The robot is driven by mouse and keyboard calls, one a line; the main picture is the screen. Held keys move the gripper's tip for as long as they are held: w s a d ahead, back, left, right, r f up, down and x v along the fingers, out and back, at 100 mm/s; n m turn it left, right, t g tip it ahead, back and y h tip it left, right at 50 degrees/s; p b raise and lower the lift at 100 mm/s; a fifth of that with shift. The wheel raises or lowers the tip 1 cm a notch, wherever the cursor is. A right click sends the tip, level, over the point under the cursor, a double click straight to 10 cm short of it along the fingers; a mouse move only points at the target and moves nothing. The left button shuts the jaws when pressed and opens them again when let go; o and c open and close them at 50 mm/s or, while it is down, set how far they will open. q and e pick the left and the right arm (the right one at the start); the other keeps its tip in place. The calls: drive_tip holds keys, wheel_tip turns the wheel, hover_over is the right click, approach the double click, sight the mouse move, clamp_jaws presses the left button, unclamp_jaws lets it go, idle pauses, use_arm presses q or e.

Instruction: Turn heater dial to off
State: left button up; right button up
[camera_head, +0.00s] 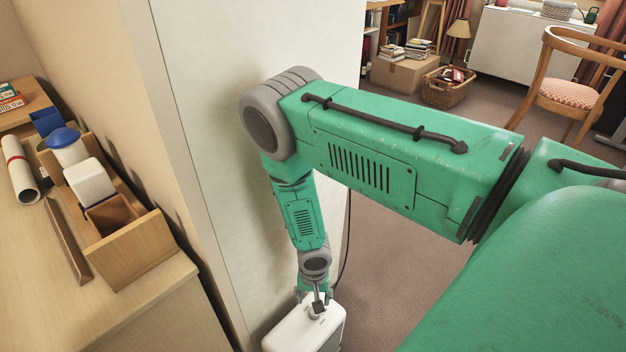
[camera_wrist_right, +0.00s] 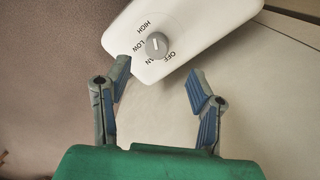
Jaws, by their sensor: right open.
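The white heater (camera_head: 300,331) stands low on the floor by the pale wall panel in the head view. Its top panel (camera_wrist_right: 200,22) fills the upper middle of the right wrist view. A round grey dial (camera_wrist_right: 156,44) sits on it, with the labels HIGH, LOW, FAN and OFF around it. I cannot tell surely which label the dial points to. My right gripper (camera_head: 315,298) reaches down to the heater's top. In the wrist view its fingers (camera_wrist_right: 158,73) are open and apart, just short of the dial, with nothing between them. My left gripper is not in view.
A wooden desk (camera_head: 150,318) with an organiser (camera_head: 135,250) stands at left. The pale wall panel (camera_head: 215,130) rises beside my right arm. A dark cable (camera_head: 348,235) runs near the heater. A basket (camera_head: 445,92), a box (camera_head: 402,72) and a chair (camera_head: 570,95) stand farther back on open carpet.

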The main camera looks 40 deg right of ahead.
drive_tip(key=f, duration=0.2)
drive_tip(key=f+b, duration=0.1)
drive_tip(key=f, duration=0.2)
drive_tip(key=d+f+b, duration=0.1)
drive_tip(key=f, duration=0.1)
drive_tip(key=shift+f, duration=0.15)
drive_tip(key=shift+a+f+b, duration=0.15)
drive_tip(key=shift+f+b, duration=0.15)
drive_tip(key=shift+b, duration=0.05)
drive_tip(key=shift+a+f, duration=0.15)
drive_tip(key=shift+a, duration=0.05)
drive_tip(key=shift+d, duration=0.1)
drive_tip(key=shift+c, duration=0.5)
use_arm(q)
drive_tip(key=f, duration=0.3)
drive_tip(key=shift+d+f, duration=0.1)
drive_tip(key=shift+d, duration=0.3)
use_arm(e)
drive_tip(key=shift+d+f, duration=0.1)
drive_tip(key=c, duration=1)
